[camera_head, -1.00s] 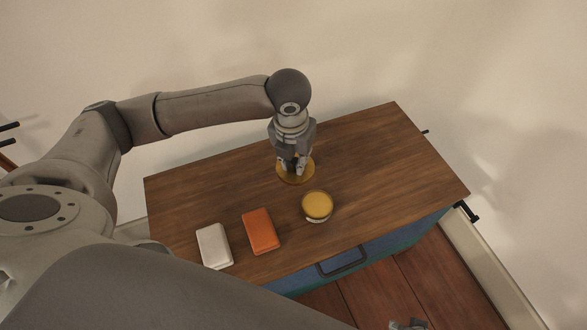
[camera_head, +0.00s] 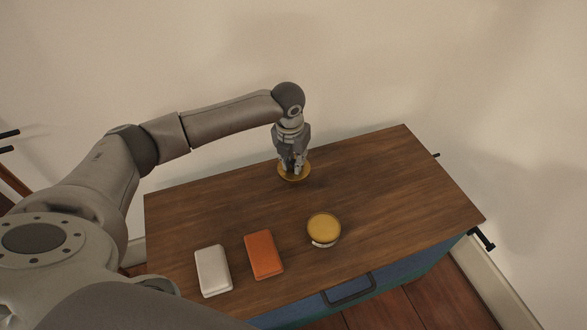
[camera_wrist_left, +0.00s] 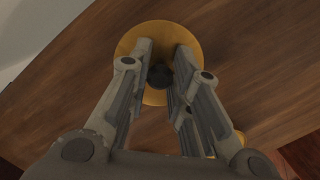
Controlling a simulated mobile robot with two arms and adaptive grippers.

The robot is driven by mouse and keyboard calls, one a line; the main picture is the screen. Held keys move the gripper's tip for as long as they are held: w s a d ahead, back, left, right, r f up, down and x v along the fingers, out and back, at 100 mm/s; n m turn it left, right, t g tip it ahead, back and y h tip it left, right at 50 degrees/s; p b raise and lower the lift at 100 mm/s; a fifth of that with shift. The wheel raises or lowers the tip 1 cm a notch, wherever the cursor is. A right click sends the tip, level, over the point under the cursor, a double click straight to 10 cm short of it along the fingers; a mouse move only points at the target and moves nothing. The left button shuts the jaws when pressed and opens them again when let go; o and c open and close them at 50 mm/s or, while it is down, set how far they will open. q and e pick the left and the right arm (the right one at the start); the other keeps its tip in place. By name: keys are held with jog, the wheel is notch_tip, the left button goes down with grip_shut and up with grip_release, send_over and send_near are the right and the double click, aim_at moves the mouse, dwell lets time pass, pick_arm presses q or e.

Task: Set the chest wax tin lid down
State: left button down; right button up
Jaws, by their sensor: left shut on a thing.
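The wax tin lid (camera_head: 283,176) is a round golden disc near the back edge of the wooden chest top. In the left wrist view the lid (camera_wrist_left: 156,32) has a dark round knob at its middle. My left gripper (camera_head: 292,168) points down over the lid, with its fingers shut on the knob. I cannot tell whether the lid touches the wood. The open wax tin (camera_head: 324,228), round with yellow wax inside and a pale side, stands nearer the front edge. My right gripper is not in view.
An orange block (camera_head: 264,255) and a white block (camera_head: 213,270) lie left of the tin on the chest top (camera_head: 400,190). The right part of the top is clear. A dark drawer handle (camera_head: 349,290) is on the blue front. A wall stands behind.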

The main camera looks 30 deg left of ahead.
aim_at(293, 163)
pick_arm(q)
jog(key=shift+w+a+f, duration=0.15)
jog(key=shift+w+f, duration=0.05)
jog(key=shift+f, duration=0.15)
notch_tip(293, 163, down, 3)
jog(key=shift+r+b, duration=0.15)
jog(key=shift+b, duration=0.6)
jog(key=shift+f, duration=0.25)
jog(key=shift+r, duration=0.1)
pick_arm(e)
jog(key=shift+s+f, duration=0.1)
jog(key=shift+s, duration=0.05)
pick_arm(q)
jog(key=c, duration=1.3)
grip_release()
jog(key=shift+f, duration=0.2)
